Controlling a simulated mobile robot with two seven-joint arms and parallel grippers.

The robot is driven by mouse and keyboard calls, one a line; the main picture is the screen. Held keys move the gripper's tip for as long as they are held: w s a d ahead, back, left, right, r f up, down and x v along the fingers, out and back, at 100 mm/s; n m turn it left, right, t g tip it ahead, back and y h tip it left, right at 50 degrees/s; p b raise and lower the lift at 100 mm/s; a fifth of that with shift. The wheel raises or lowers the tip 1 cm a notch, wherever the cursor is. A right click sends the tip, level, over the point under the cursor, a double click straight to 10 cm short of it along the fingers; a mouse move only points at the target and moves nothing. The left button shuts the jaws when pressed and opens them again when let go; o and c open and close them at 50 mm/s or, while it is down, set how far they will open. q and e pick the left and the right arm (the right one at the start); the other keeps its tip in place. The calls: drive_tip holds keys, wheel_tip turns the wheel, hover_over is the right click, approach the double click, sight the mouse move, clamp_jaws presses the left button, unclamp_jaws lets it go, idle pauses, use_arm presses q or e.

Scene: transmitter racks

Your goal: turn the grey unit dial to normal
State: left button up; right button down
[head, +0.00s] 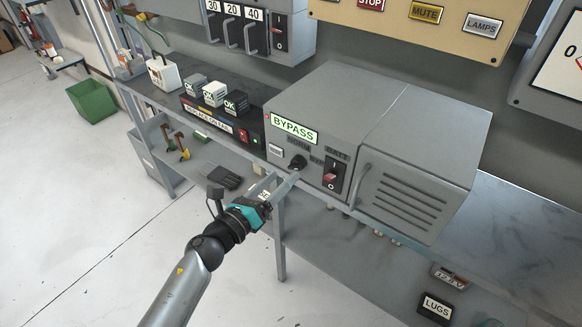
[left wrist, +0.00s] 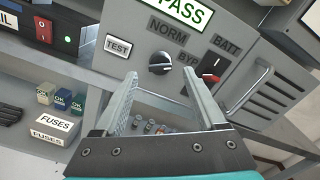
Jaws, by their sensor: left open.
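The grey unit (head: 325,105) stands on the bench with a lit green BYPASS display (head: 295,129). Its black dial (head: 297,162) is on the front below the NORM label, with a BYP label to its right; it also shows in the left wrist view (left wrist: 159,63). I cannot clearly tell which way the dial's pointer faces. My left gripper (head: 284,181) is open and empty, just in front of and below the dial. In the left wrist view the dial appears between the two fingertips (left wrist: 160,80), beyond them. My right gripper is not in view.
A red rocker switch (head: 332,177) sits right of the dial under BATT, with a handle (head: 361,187) beyond it. A TEST button (left wrist: 117,47) is left of the dial. A black box (head: 212,122) with several small blocks stands left of the unit. A lower shelf (head: 330,235) runs below.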

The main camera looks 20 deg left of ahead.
sight(292, 168)
use_arm(q)
drive_tip(key=shift+x, duration=2.4)
clamp_jaws()
